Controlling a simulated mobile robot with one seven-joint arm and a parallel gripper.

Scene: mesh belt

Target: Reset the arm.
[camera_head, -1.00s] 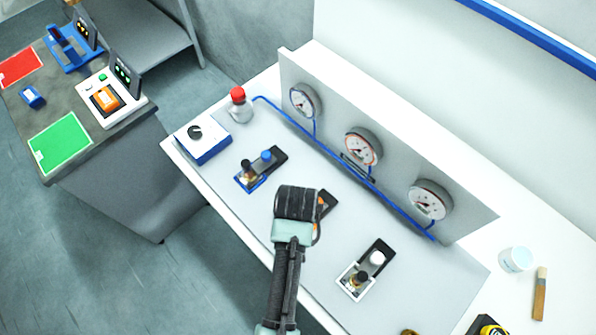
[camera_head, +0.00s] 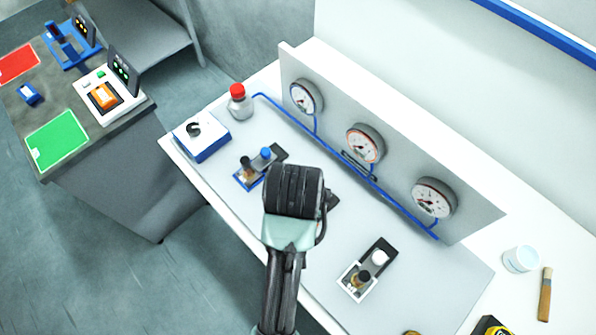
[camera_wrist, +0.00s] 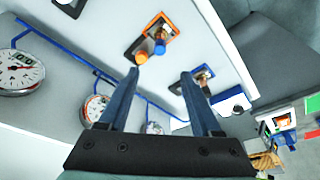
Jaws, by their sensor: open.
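My gripper shows in the wrist view (camera_wrist: 159,74) with its two blue-grey fingers wide apart and nothing between them. In the head view the dark wrist stands over the middle of the bench panel (camera_head: 225,185), and the fingers are hidden behind it. The orange-framed valve unit (camera_wrist: 152,36) lies beyond the fingertips in the wrist view. In the head view my wrist covers most of that unit. The blue-framed valve unit (camera_head: 256,166) is just left of my wrist. The white-framed valve unit (camera_head: 367,270) is at lower right, apart from my arm.
An upright board with three gauges (camera_head: 364,145) and a blue pipe stands behind the units. A red-capped bottle (camera_head: 239,103) and a white-blue box (camera_head: 202,136) stand at left. A white cup (camera_head: 520,259) and a brush (camera_head: 545,293) lie at right. A side table holds devices.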

